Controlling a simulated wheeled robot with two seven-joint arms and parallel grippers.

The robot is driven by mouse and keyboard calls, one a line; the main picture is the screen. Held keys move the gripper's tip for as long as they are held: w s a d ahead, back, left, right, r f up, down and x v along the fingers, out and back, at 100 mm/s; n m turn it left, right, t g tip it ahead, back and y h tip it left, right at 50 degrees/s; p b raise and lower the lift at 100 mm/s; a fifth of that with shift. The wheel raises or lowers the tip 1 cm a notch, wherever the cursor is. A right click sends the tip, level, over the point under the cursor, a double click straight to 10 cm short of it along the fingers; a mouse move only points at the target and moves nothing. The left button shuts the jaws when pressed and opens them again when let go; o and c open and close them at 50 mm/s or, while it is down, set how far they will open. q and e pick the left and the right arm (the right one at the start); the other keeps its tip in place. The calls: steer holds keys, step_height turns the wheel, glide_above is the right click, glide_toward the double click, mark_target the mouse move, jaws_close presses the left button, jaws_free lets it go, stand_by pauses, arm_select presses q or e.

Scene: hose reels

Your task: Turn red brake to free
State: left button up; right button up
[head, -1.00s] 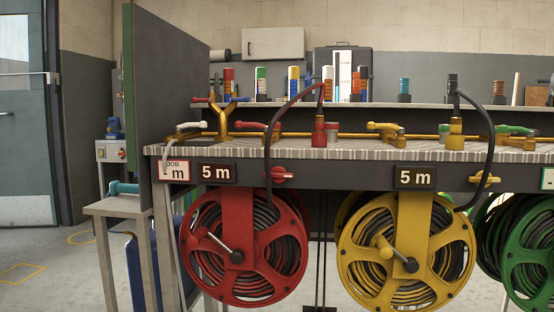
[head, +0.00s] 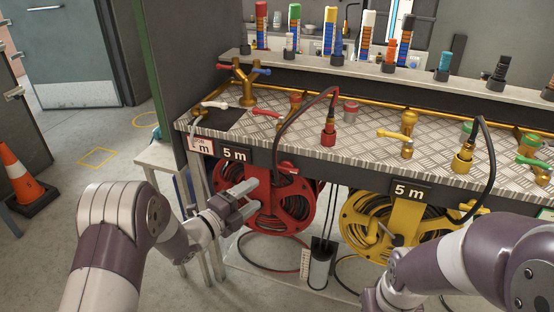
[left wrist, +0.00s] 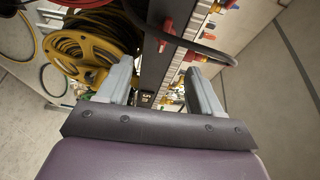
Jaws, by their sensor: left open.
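The red brake (head: 287,168) is a small red knob on the dark front panel of the bench, above the red hose reel (head: 301,207) and right of its "5 m" plate. In the left wrist view, a red knob that looks like the brake (left wrist: 167,33) shows beyond the fingertips. My left gripper (head: 255,194) is open and empty, in front of the red reel, left of and a little below the brake, apart from it. It also shows in the left wrist view (left wrist: 158,67). My right arm comes in at lower right; its gripper is out of view.
A yellow hose reel (head: 383,225) hangs to the right. The bench top (head: 375,142) carries valves with levers, and a black hose (head: 303,108) loops over its front edge. A small side table (head: 160,156) stands left. An orange cone (head: 21,175) stands on the floor at far left.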

mark_target(285, 171)
arm_select(q)
steer(key=shift+m, duration=0.3)
steer(key=x, duration=1.2)
steer(key=shift+w+d+r+b, duration=0.15)
steer(key=shift+w+r+b, duration=0.05)
steer(key=shift+r+b, duration=0.2)
steer(key=c, duration=1)
